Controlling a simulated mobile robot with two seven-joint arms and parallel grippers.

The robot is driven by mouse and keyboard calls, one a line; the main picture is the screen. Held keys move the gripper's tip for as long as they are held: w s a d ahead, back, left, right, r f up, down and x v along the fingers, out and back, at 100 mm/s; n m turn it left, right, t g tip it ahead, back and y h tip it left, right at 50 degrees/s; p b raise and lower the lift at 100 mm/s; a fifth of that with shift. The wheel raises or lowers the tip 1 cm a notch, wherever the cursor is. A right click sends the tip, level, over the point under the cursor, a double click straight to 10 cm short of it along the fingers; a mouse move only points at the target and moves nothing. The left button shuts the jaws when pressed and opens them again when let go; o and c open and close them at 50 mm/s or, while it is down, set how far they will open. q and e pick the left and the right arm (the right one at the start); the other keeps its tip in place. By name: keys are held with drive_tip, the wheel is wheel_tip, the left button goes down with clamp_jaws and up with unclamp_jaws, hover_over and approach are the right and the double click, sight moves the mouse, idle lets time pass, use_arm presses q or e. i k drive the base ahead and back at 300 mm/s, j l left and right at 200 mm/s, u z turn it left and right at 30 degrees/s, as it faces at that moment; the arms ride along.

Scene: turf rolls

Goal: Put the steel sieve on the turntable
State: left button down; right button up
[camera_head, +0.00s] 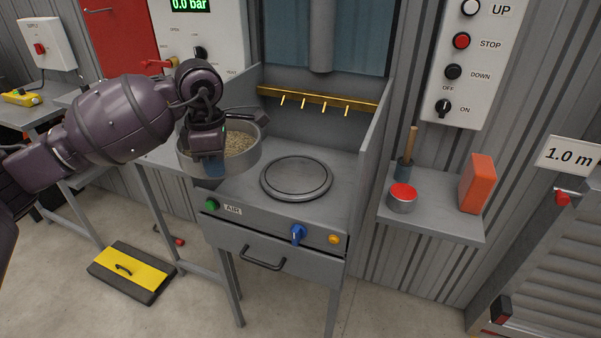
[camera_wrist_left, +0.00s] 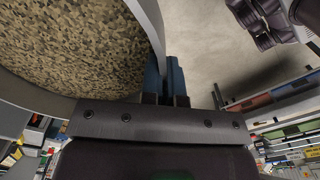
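The steel sieve (camera_head: 243,164) is a round, shallow steel ring with grainy brown material inside. It is at the left side of the turntable bench in the head view, and fills the upper left of the left wrist view (camera_wrist_left: 149,22). My left gripper (camera_head: 211,166) is at its near left rim. Its blue fingers (camera_wrist_left: 166,76) appear closed on the rim wall, one on each side. The turntable (camera_head: 296,178) is a bare round grey disc to the right of the sieve. I cannot tell whether the sieve's underside touches anything. My right gripper is not in view.
A brass rail with hooks (camera_head: 318,101) runs behind the turntable. A grey side panel (camera_head: 365,150) stands to its right. A shelf (camera_head: 436,222) beyond holds a red-topped tin (camera_head: 402,198), a wooden-handled brush (camera_head: 406,160) and an orange block (camera_head: 477,183).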

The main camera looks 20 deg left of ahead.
sight(295, 174)
drive_tip(key=i+l, duration=0.65)
drive_tip(key=i, duration=0.15)
